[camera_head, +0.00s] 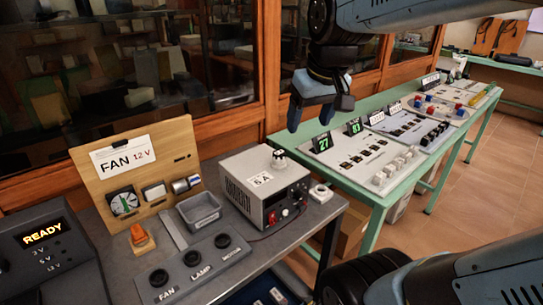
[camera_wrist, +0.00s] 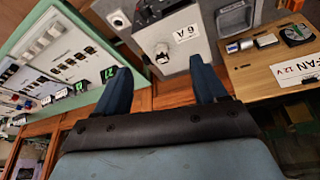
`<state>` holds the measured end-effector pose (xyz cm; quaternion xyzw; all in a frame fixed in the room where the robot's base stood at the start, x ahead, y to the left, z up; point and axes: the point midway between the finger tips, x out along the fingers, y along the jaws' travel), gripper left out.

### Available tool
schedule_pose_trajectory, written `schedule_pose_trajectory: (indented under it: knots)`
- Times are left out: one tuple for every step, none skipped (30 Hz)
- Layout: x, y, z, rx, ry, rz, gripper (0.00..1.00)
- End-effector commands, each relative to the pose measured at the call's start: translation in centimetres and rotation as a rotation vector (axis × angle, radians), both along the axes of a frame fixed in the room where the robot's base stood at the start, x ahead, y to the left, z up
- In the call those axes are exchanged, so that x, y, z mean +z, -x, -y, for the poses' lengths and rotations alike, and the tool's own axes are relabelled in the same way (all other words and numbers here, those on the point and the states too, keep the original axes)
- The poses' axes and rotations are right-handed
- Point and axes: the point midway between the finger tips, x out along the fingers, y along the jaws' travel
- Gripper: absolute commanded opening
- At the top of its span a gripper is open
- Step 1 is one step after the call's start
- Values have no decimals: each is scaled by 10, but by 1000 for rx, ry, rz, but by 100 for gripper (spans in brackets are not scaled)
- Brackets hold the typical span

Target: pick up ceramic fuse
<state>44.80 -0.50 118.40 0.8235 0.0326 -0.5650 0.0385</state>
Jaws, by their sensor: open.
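No piece can be told for certain as the ceramic fuse. Several small white pieces (camera_head: 391,170) stand in a row along the front edge of a grey panel on the green bench; they also show at the upper left of the wrist view (camera_wrist: 40,45). A round white piece with a dark centre (camera_head: 320,192) lies beside the power supply (camera_head: 240,185) and also shows in the wrist view (camera_wrist: 118,20). My gripper (camera_head: 318,108) is open and empty, high above the gap between the grey table and the green bench. Its two blue fingers (camera_wrist: 158,75) are apart.
The power supply carries a "6 A" label and a black-and-white fitting (camera_head: 279,158) on top. A grey bin (camera_head: 199,212), a FAN board (camera_head: 145,165) and a switch panel (camera_head: 195,268) share its table. Wood-framed glass cases (camera_head: 230,122) stand behind.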

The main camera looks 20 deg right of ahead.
Motion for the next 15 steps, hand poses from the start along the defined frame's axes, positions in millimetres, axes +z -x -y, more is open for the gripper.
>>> schedule_pose_trajectory:
  knots:
    - [-1,-11,0,14,4,-24,71]
    - [-1,-18,0,23,7,-36,71]
    - [-1,-26,0,36,11,-52,71]
    - [-2,-32,0,45,13,-64,71]
    - [-3,-38,0,55,17,-77,71]
    - [-3,-47,0,67,20,-94,71]
    - [-5,-53,0,77,22,-107,71]
    - [-6,-59,0,88,25,-118,71]
    - [-8,-68,0,100,28,-135,71]
    - [-9,-74,0,110,30,-147,71]
    - [-11,-81,0,120,32,-160,71]
    - [-13,-89,0,132,36,-177,71]
    - [-15,-95,0,143,38,-188,71]
    - [-18,-102,0,153,40,-201,71]
    - [-20,-111,0,165,43,-217,71]
